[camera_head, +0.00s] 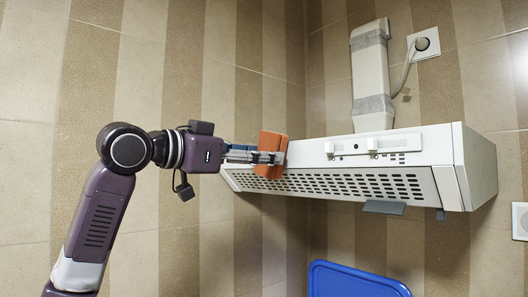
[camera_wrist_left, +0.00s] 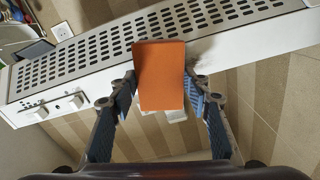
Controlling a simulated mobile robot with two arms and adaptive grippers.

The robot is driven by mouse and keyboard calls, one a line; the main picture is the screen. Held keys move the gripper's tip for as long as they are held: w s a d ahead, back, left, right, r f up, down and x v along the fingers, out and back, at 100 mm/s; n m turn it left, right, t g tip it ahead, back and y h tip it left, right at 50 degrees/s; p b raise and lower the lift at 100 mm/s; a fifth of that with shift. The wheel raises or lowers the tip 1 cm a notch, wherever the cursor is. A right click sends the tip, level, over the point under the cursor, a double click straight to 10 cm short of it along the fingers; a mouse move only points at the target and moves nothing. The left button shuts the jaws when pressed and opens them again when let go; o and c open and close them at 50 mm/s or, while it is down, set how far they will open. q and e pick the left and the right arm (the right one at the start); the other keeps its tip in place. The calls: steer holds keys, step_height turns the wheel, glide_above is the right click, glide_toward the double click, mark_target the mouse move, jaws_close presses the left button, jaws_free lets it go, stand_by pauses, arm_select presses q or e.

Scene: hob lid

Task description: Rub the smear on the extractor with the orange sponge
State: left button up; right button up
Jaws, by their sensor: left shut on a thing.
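The white extractor (camera_head: 390,150) is on the tiled wall in the head view, with a slotted face below its front panel. It also shows in the wrist view (camera_wrist_left: 68,80). My left gripper (camera_head: 268,157) is at the extractor's left end, shut on the orange sponge (camera_head: 272,142). In the wrist view the sponge (camera_wrist_left: 161,75) stands between the two fingers, its far end overlapping the perforated face; whether it touches is unclear. A dark greyish patch (camera_wrist_left: 205,52), perhaps the smear or a shadow, shows just right of the sponge. My right gripper is out of view.
A taped white duct (camera_head: 371,75) rises from the extractor, beside a wall socket (camera_head: 424,43) with a cable. Two knobs (camera_head: 350,146) are on the front panel. A blue panel (camera_head: 350,280) is below. The wall left of the extractor is bare.

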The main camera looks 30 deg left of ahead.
arm_select(q)
steer(key=w+a+p, duration=0.3)
steer(key=a+p, duration=0.1)
steer(key=a, duration=0.4)
steer(key=shift+w+a, duration=0.25)
stand_by(0.4)
steer(key=shift+s+f, duration=0.1)
steer(key=shift+b+v, duration=0.65)
steer(key=shift+v, duration=2.1)
steer(key=shift+s, duration=0.1)
steer(key=v, duration=0.3)
